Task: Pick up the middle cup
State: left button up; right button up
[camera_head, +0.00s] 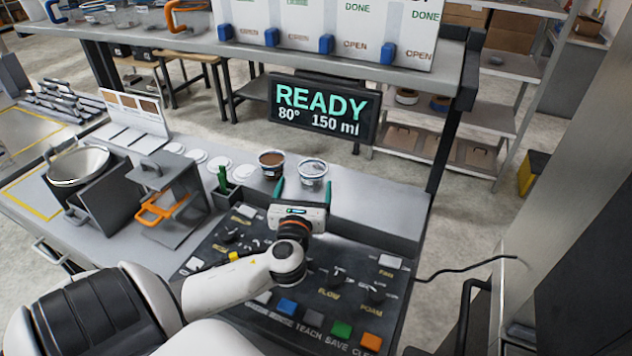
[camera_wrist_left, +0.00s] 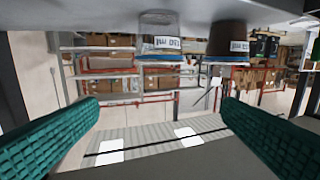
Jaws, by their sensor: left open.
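Two cups stand side by side on the grey counter (camera_head: 370,205). One is a clear cup (camera_head: 313,169) with a white label, and the other is a brown cup (camera_head: 271,160) to its left. In the left wrist view, which is upside down, the clear cup (camera_wrist_left: 160,22) is near the middle and the brown cup (camera_wrist_left: 229,35) is to its right. My left gripper (camera_head: 303,188) is open and empty in front of the cups, with teal fingers. The clear cup is ahead of the gap between the fingers and apart from them. My right gripper is not visible.
Below my left gripper is a dark control panel (camera_head: 235,240) with knobs and coloured buttons. A small dark holder (camera_head: 226,194) with a green item stands left of the gripper. White discs (camera_head: 220,164) lie left of the cups. A READY display (camera_head: 322,109) hangs behind them.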

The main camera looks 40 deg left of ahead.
pick_arm(q)
notch_tip(320, 180, down, 4)
jog(key=b, duration=0.2)
jog(key=shift+r+b, duration=0.15)
jog(key=shift+b, duration=0.25)
jog(key=shift+w+f+b, duration=0.1)
jog(key=shift+f+b, duration=0.2)
jog(key=shift+w+a, duration=0.15)
jog(key=p, duration=0.2)
send_near(314, 165)
jog(key=shift+w+a+r, duration=0.4)
jog(key=shift+w+r, duration=0.1)
jog(key=shift+w, duration=0.2)
jog(key=x, duration=0.4)
jog(key=shift+w+a+f, duration=0.1)
jog(key=shift+w+f, duration=0.05)
jog(key=shift+f, duration=0.1)
jog(key=shift+w+a+f+p, duration=0.15)
jog(key=shift+w+a+p, duration=0.15)
jog(key=shift+w, duration=0.2)
jog(key=shift+s, duration=0.1)
jog(key=shift+c, duration=0.7)
jog(key=c, duration=0.9)
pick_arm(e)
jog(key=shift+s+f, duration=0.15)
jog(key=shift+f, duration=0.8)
